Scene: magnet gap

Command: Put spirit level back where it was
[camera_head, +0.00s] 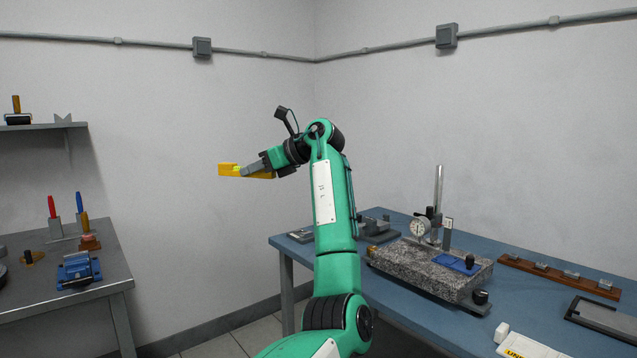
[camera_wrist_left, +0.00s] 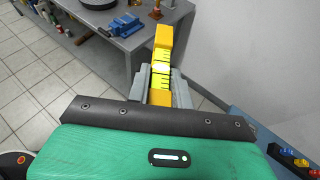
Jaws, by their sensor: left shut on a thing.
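The spirit level (camera_head: 230,170) is a yellow bar held in the air by my left gripper (camera_head: 257,168), between the two tables and in front of the bare wall. In the left wrist view the spirit level (camera_wrist_left: 162,62) shows its yellow body and vial between the two grey fingers of my left gripper (camera_wrist_left: 163,85). The gripper is shut on it. The fingers hide part of its middle. My right gripper is in neither view.
A grey metal table (camera_head: 30,292) at left holds a blue vise (camera_head: 78,268) and upright-handled tools. A blue table (camera_head: 540,310) at right holds a granite gauge stand (camera_head: 425,268), a wooden rack (camera_head: 560,275) and a grey tray (camera_head: 605,320). The floor between is clear.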

